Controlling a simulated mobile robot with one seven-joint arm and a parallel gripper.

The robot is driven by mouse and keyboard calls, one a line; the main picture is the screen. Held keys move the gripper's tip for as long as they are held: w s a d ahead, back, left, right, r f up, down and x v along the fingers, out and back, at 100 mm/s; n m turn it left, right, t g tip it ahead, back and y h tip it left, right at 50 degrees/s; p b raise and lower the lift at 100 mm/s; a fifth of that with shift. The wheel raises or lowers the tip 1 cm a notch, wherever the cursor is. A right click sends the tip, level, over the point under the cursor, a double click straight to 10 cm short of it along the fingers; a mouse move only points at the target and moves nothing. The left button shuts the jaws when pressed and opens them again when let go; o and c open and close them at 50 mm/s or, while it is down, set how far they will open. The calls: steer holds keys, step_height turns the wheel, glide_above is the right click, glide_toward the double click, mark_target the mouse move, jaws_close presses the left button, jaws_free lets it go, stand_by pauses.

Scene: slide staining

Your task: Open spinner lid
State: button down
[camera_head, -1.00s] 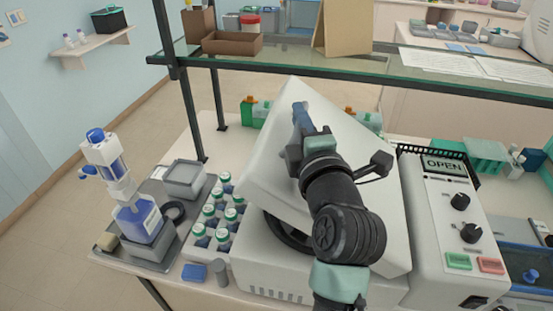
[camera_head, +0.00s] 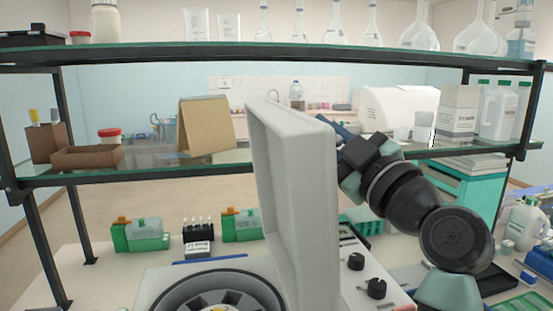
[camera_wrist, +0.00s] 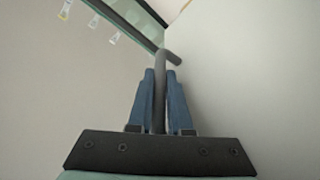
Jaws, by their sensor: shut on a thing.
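The spinner lid (camera_head: 290,165), a thick pale grey slab, stands nearly upright in the head view. Below it at left is the spinner base (camera_head: 155,282), with its dark round bowl (camera_head: 215,290) and rotor partly uncovered and cut off by the lower edge. My gripper (camera_head: 337,128) is at the upper right side of the lid, its fingertips partly hidden there. In the wrist view my gripper's blue fingers (camera_wrist: 159,85) are shut around a thin grey bar, the lid handle (camera_wrist: 172,57), with the pale lid surface (camera_wrist: 250,80) beside them.
A glass shelf (camera_head: 110,172) with a dark frame runs close behind the raised lid. It holds a brown box (camera_head: 88,157) and a cardboard stand (camera_head: 206,126). Green-based bottle racks (camera_head: 140,235) stand behind the spinner. A knobbed control panel (camera_head: 365,275) is right of the lid.

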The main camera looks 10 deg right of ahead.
steer(key=shift+d+f+m+t+h+b, duration=0.15)
steer(key=shift+d+m+t+h+b, duration=0.35)
steer(key=shift+d, duration=0.8)
steer(key=shift+d+f+m+g+b, duration=0.15)
steer(key=shift+d+m+b, duration=0.1)
steer(key=shift+d+m, duration=0.8)
steer(key=shift+d+n, duration=0.2)
steer(key=shift+n, duration=0.05)
steer(key=c, duration=1.1)
jaws_free()
steer(key=b+v, duration=0.4)
steer(key=v, duration=0.9)
